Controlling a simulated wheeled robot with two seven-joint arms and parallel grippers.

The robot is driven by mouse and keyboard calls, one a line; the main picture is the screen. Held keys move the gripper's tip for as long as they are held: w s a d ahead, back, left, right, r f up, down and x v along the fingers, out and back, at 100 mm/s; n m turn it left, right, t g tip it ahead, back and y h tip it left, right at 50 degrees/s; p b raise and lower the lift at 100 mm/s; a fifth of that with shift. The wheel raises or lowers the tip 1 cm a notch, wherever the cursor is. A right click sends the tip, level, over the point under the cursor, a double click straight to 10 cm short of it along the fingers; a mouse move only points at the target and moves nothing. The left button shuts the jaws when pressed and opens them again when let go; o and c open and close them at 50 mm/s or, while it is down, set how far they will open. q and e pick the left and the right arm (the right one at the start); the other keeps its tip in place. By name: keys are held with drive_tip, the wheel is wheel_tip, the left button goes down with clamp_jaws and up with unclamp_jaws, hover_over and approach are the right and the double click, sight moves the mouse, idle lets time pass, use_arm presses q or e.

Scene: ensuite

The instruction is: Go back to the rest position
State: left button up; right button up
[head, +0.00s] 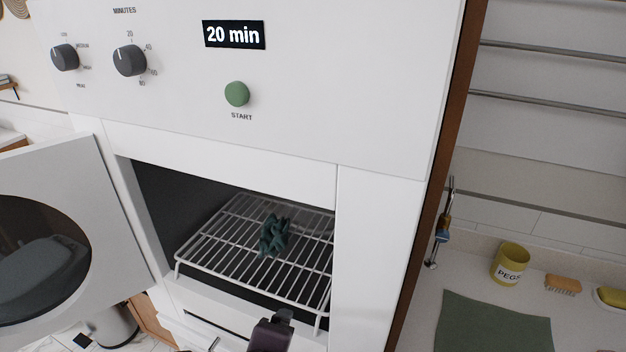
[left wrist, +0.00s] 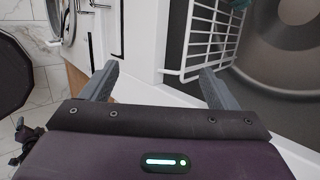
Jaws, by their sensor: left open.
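My left gripper (head: 272,330) shows at the bottom of the head view, in front of the open machine's lower edge. In the left wrist view my left gripper (left wrist: 157,85) has its two fingers wide apart with nothing between them. Its right finger is close to the white wire rack (left wrist: 205,35); I cannot tell whether they touch. My right gripper is in neither view.
The machine door (head: 120,205) stands open to the left. Inside, a crumpled dark green cloth (head: 273,236) lies on the wire rack (head: 215,262). The panel's display (head: 234,35) reads 20 min. A yellow pegs pot (head: 510,264) and brush (head: 563,285) stand at right.

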use_arm(q)
drive_tip(key=s+a+f+n+g, duration=0.5)
drive_tip(key=a+f+n, duration=0.75)
drive_tip(key=n, duration=0.65)
wheel_tip(320, 180, down, 35)
drive_tip(key=s+a+g+b, duration=0.1)
drive_tip(key=s+g+b, duration=0.15)
drive_tip(key=b, duration=0.25)
drive_tip(key=s+a+f+y+b, duration=0.1)
drive_tip(key=s+a+f+b, duration=0.2)
drive_tip(key=s+f, duration=1.6)
drive_tip(key=shift+a+f, duration=0.3)
drive_tip(key=shift+f, duration=0.65)
use_arm(e)
wheel_tip(320, 180, down, 8)
drive_tip(key=shift+w+a+f, duration=0.15)
use_arm(q)
drive_tip(key=shift+s+f+g, duration=0.1)
drive_tip(key=shift+s+g, duration=0.15)
drive_tip(key=shift+s, duration=0.05)
drive_tip(key=shift+c, duration=0.2)
